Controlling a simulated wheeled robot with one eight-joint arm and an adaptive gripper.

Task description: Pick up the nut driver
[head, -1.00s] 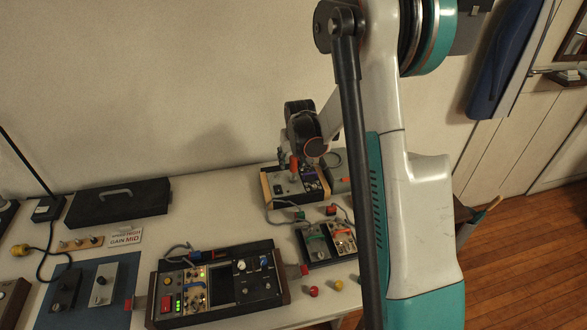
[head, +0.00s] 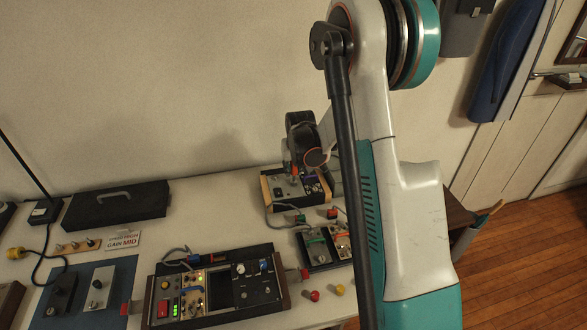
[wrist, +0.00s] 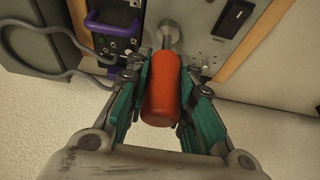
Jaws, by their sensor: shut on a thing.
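The nut driver has a red-orange handle (wrist: 162,92) and a metal shaft (wrist: 169,34) that points at the pale panel of a wood-sided instrument case. My gripper (wrist: 167,76) has its teal and dark fingers on both sides of the handle, shut on it. Whether the shaft's end touches the panel I cannot tell. In the head view the handle is a small red patch (head: 294,168) above the wood-sided case (head: 285,189) at the back of the bench, and my gripper is mostly hidden by my arm.
A purple handle (wrist: 113,30) and grey cable (wrist: 62,72) lie close left of the gripper in the wrist view. A large console (head: 273,289), a smaller box (head: 316,251) and loose knobs (head: 315,296) occupy the bench front. A black case (head: 115,207) stands left.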

